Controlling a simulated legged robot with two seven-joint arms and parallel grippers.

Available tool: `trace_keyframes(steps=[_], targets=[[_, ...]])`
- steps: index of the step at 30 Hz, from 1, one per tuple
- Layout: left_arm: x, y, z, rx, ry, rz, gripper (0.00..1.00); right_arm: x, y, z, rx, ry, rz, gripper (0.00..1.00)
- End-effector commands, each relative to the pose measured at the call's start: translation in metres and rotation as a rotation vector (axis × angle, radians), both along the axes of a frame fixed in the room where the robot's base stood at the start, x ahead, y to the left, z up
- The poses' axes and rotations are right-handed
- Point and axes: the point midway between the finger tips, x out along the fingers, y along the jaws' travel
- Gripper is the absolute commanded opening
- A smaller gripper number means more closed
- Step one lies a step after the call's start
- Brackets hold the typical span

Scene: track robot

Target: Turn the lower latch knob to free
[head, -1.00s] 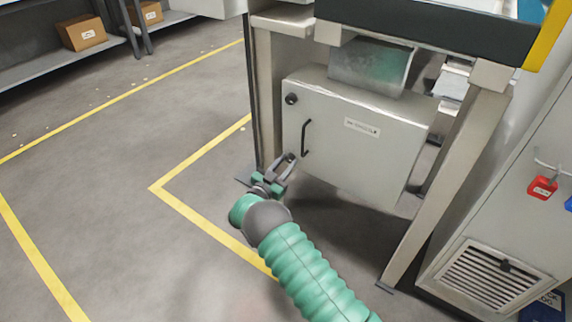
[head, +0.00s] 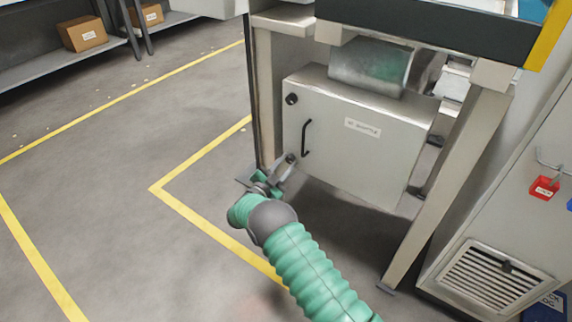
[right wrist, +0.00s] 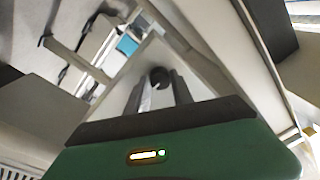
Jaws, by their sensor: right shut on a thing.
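The grey box has a black upper knob (head: 291,99) and a black bar handle (head: 306,138) on its door. The lower latch knob (head: 290,158) is a small dark round knob at the door's lower left corner. My right gripper (head: 285,169) reaches it from below and is shut on it. In the right wrist view, the dark knob (right wrist: 159,76) sits between the ends of my two fingers (right wrist: 158,90). The fingers hide part of its sides, and its exact turn angle is hard to tell. My left gripper is in no view.
The box (head: 365,135) hangs under a bench between metal legs (head: 440,200). A grey cabinet with a vent (head: 495,272) and a red tag (head: 544,187) stands at the right. The floor at the left is clear, with yellow lines (head: 205,210).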

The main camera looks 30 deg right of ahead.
Motion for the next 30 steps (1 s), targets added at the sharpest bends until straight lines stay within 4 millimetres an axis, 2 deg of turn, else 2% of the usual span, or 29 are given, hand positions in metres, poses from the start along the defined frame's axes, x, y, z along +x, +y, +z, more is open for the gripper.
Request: trace_keyframes(steps=[4,5,10,18,22,26,30], targets=[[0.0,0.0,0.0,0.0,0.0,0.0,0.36,0.0,0.001,-0.003,0.005,0.006,0.004,0.0],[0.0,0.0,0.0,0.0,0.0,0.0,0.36,0.0,0.002,-0.003,0.005,0.006,0.004,0.29],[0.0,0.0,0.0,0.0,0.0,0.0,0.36,0.0,0.001,-0.002,0.003,0.004,0.003,0.5],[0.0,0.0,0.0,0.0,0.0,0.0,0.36,0.0,0.001,0.0,0.001,0.003,0.001,0.5],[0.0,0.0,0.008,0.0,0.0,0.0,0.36,-0.004,0.011,0.001,0.002,0.004,0.003,0.5],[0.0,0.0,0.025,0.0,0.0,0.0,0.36,-0.015,0.038,0.001,0.001,0.006,0.005,0.5],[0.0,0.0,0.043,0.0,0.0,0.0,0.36,-0.031,0.077,-0.002,0.002,0.007,0.006,0.5]])
